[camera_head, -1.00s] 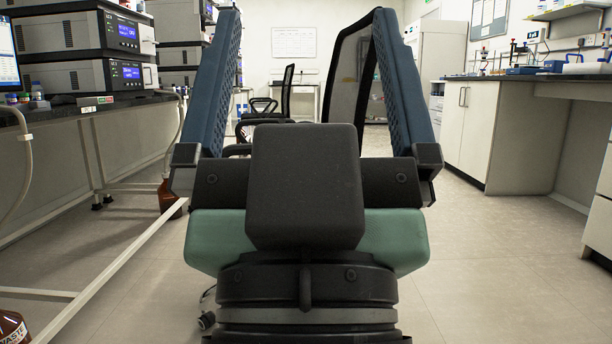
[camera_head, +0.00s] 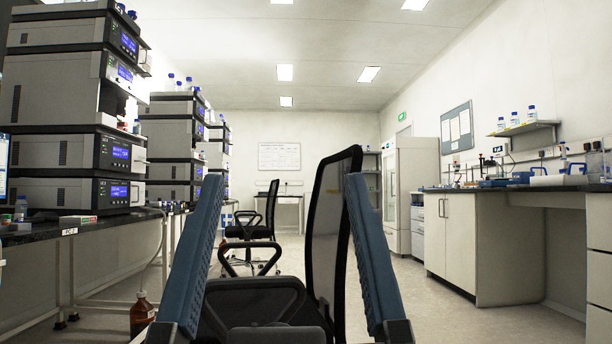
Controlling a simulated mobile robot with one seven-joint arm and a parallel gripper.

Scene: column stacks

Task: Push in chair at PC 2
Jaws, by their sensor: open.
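A black office chair with a mesh backrest (camera_head: 328,235) stands close in front of me. Its backrest is on the right, and its armrest (camera_head: 252,262) and dark seat area (camera_head: 255,298) extend to the left. A second black chair (camera_head: 268,215) stands farther back beside the left bench. My gripper (camera_head: 285,182) is open, with its two blue fingers spread wide and pointing forward. The near chair shows between the fingers, and the right finger overlaps the backrest's right edge. I cannot tell whether they touch. The chair's lower parts are hidden.
The left bench (camera_head: 95,228) carries tall stacks of grey instruments (camera_head: 75,150). A brown bottle (camera_head: 142,312) stands on the floor below it. White cabinets (camera_head: 450,240) line the right side. Open floor (camera_head: 440,312) lies between the near chair and those cabinets.

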